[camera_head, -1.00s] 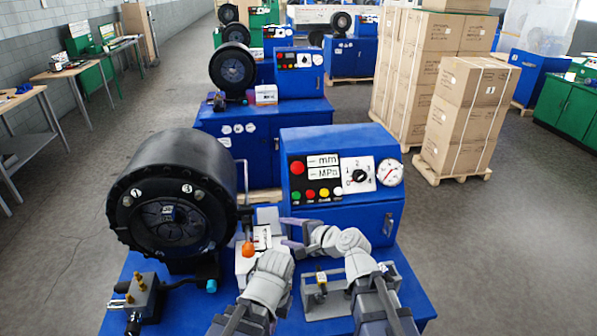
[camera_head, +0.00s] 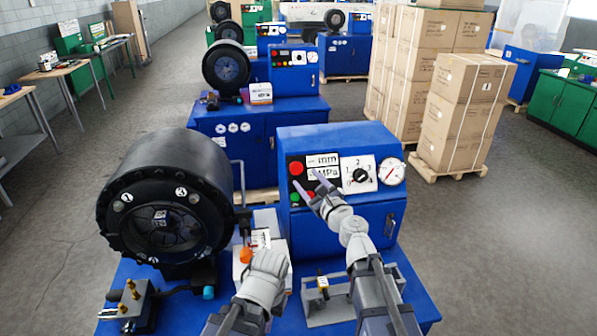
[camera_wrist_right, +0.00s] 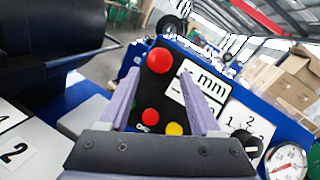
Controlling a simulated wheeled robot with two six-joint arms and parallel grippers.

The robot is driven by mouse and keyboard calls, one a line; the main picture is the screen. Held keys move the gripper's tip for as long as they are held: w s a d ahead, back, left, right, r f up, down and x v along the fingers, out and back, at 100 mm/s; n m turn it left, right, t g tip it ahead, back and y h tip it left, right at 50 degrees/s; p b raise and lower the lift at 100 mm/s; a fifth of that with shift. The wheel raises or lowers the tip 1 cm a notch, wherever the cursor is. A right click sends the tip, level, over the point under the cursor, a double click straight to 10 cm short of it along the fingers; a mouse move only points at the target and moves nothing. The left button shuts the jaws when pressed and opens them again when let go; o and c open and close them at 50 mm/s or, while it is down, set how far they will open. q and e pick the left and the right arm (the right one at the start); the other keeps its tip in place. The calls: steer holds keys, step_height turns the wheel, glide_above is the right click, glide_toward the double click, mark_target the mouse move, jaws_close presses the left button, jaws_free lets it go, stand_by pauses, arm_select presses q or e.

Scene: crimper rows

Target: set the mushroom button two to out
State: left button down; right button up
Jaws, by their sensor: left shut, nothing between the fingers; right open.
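A large red mushroom button (camera_head: 296,168) is at the upper left of the black control panel on the blue machine; the right wrist view shows its round cap (camera_wrist_right: 159,60) clearly. My right gripper (camera_head: 308,180) is open and empty in front of this panel. In the wrist view its two purple fingers (camera_wrist_right: 163,82) point at the panel, with the cap beyond and between their tips. An orange-red mushroom button (camera_head: 246,254) sits on a white box beside my left gripper (camera_head: 262,256), which is shut and empty. A plate marked 2 (camera_wrist_right: 14,152) shows in the wrist view; which button it labels is unclear.
Below the display are a small red button (camera_wrist_right: 150,116) and a yellow one (camera_wrist_right: 174,129). A selector dial (camera_head: 361,175) and gauge (camera_head: 391,172) are to the right. The black crimper head (camera_head: 165,200) stands left.

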mark_target(298, 170)
steer(key=x, duration=0.6)
steer(key=shift+w, duration=0.15)
jaws_close()
stand_by(0.6)
